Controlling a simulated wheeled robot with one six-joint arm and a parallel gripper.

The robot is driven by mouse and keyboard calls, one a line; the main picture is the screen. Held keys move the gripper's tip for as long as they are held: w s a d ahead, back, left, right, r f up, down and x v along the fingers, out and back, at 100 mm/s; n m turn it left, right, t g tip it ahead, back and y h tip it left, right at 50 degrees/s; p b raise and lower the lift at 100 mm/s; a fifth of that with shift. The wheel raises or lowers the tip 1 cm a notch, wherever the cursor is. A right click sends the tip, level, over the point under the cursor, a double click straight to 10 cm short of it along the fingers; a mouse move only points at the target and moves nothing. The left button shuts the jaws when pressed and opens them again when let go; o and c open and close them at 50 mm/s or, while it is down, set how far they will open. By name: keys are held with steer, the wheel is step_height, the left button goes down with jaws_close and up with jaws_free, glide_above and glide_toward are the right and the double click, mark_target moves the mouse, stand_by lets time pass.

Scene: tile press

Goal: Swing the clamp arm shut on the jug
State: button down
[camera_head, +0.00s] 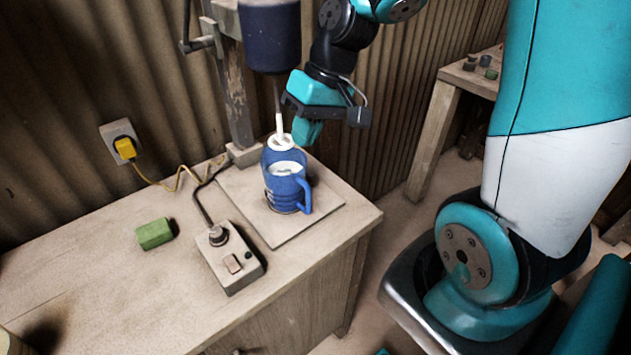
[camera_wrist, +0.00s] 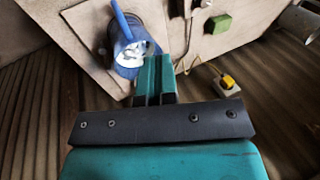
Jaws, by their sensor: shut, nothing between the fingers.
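A blue jug (camera_head: 286,190) with a pale top stands upright on a board under a dark blue machine head (camera_head: 270,35). Its handle is on the right. A white ring on a thin rod (camera_head: 281,142) hangs just above or behind the jug; I cannot tell which. In the wrist view the jug (camera_wrist: 128,66) is just left of my fingertips. My gripper (camera_head: 305,132) is shut and empty, behind and to the right of the jug's top; its teal fingers also show in the wrist view (camera_wrist: 156,60). I cannot pick out the clamp arm clearly; contact with the jug is unclear.
The board (camera_head: 325,208) lies on a wooden bench. A switch box (camera_head: 232,262) and a green block (camera_head: 154,233) are to the left. A cable runs to a yellow plug (camera_head: 125,148). The machine's post (camera_head: 237,105) stands behind.

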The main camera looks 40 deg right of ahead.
mark_target(313, 175)
steer(key=w+d+f+m+t+y, duration=0.1)
steer(key=d+f+m, duration=0.15)
steer(key=d, duration=0.35)
steer(key=w+d+f+m+y+b, duration=0.1)
steer(key=d+f, duration=0.3)
steer(key=d, duration=0.3)
steer(key=w+d+f+m+t+y, duration=0.1)
steer(key=d+f+m, duration=0.15)
steer(key=d, duration=0.35)
steer(key=shift+n, duration=0.5)
steer(key=p+x, duration=0.1)
steer(key=x, duration=0.9)
steer(key=shift+w+a+f, duration=0.1)
steer(key=shift+f, duration=0.05)
steer(key=shift+w+a+f+p, duration=0.1)
steer(key=shift+w+a+p, duration=0.1)
steer(key=shift+a+p, duration=0.25)
steer(key=shift+w+a+f+p, duration=0.1)
steer(key=shift+w+a+p, duration=0.15)
steer(key=shift+a, duration=0.35)
steer(key=shift+w+a+f, duration=0.2)
steer(key=shift+w+a, duration=0.05)
steer(key=shift+a, duration=0.25)
steer(key=shift+a, duration=0.85)
